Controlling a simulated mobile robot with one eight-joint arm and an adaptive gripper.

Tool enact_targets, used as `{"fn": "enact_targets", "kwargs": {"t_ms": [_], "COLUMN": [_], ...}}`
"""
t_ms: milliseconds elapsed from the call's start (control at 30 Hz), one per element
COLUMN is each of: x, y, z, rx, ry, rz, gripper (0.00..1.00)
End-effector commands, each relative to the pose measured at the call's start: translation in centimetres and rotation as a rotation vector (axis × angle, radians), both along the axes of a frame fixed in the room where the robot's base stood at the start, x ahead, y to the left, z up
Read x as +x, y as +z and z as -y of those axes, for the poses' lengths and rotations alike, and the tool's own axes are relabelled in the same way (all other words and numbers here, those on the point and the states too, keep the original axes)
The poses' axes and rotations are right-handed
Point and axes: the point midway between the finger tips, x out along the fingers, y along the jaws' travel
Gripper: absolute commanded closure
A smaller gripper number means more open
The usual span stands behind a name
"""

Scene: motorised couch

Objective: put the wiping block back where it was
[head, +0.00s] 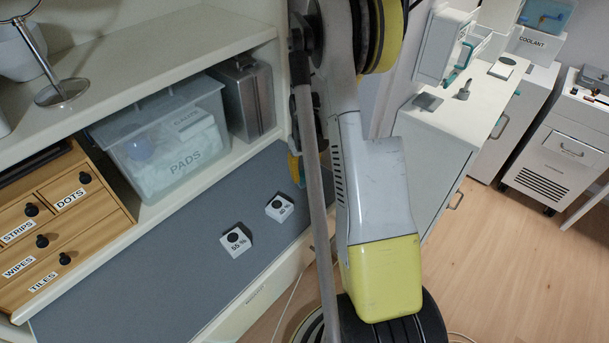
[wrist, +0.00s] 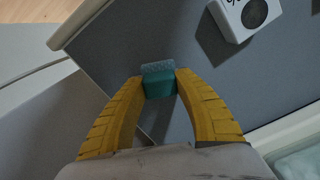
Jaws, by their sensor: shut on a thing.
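The wiping block (wrist: 160,85) is teal with a paler, grey-blue speckled face, and it shows in the wrist view. My gripper (wrist: 159,79) is shut on it, with one yellow finger on each side. The block is over the grey mat (wrist: 110,45); I cannot tell whether it touches the mat. In the head view my arm hides most of the gripper, and only a bit of yellow finger (head: 294,168) shows at the mat's right end. The block cannot be made out clearly there.
Two small white blocks with black knobs, one nearer (head: 236,241) and one farther (head: 279,207), stand on the grey mat (head: 175,275). A clear PADS bin (head: 165,145), a metal case (head: 245,98) and a wooden drawer unit (head: 70,220) line the back. Mat's front left is clear.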

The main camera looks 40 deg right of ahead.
Motion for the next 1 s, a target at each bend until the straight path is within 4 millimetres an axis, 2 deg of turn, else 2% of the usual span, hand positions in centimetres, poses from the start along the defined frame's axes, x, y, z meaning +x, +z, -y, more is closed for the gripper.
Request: {"fn": "enact_targets", "kwargs": {"t_ms": [167,200,233,500,633,767,1000], "x": [0.0,0.0,0.0,0.0,0.0,0.0,0.0], "y": [-0.4,-0.3,-0.3,-0.2,0.4,2.7,8.4], "z": [0.0,0.0,0.0,0.0,0.0,0.0,0.0], "rx": [0.000,0.000,0.000,0.000,0.000,0.000,0.000], "ry": [0.000,0.000,0.000,0.000,0.000,0.000,0.000], "rz": [0.000,0.000,0.000,0.000,0.000,0.000,0.000], "gripper": [0.95,0.54,0.44,0.43,0.43,0.43,0.43]}}
